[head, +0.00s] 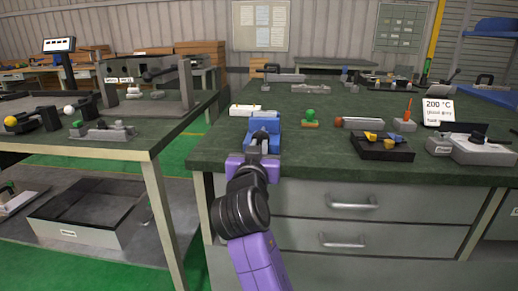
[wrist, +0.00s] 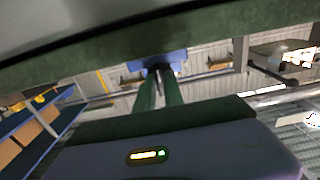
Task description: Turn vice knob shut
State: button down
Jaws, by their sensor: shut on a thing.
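The blue vice (head: 262,131) stands at the front edge of the green-topped workbench in the head view. A small part of its blue body shows past my fingertips in the wrist view (wrist: 176,57). My gripper (head: 259,152), on a purple and black arm, reaches up to the front of the vice. In the wrist view, my two green fingers (wrist: 160,76) converge on a small dark piece at the blue body, and I take it to be the vice knob (wrist: 159,71). My gripper is shut on it. The knob's turn angle cannot be made out.
A green knobbed part (head: 310,118), a red-ended cylinder (head: 358,124), a black tray (head: 382,147) and a "200 °C" sign (head: 438,112) stand there. Another bench (head: 110,147) is at left, across a gap.

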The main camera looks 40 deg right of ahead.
jog(key=shift+f, duration=0.15)
jog(key=c, duration=1.4)
grip_release()
jog(key=shift+c, duration=0.2)
jog(key=p+v, duration=0.1)
jog(key=v, duration=0.6)
jog(key=shift+s+a, duration=0.3)
